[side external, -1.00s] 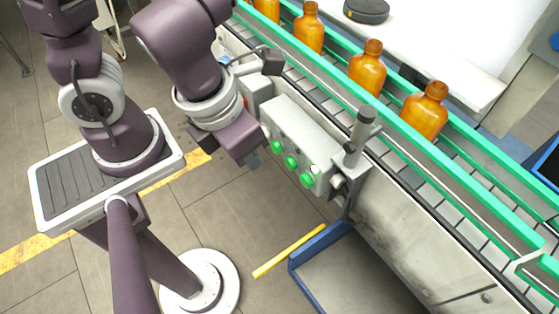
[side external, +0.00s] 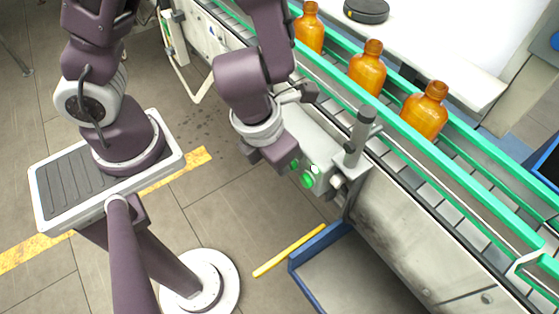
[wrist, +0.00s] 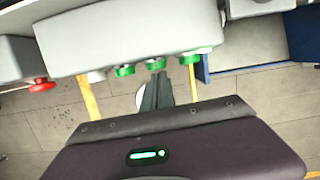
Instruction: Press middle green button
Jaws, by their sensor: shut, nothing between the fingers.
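Three green buttons sit in a row on the front face of a pale grey control box (wrist: 130,35). The wrist view shows the left button (wrist: 124,71), the middle green button (wrist: 155,64) and the right button (wrist: 190,58). My gripper (wrist: 157,77) is shut and empty, with its fingertips right at the middle button. I cannot tell whether they touch it. In the side view my gripper (side external: 292,164) hides the left button and part of the middle one. The right button (side external: 307,181) stays clear to its right.
A red knob (wrist: 40,85) sticks out left of the green buttons. A grey post (side external: 360,135) stands at the box's right end. Behind runs a green-railed conveyor (side external: 480,170) with amber bottles (side external: 425,110). A blue-edged tray (side external: 320,245) lies below right. Floor in front is open.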

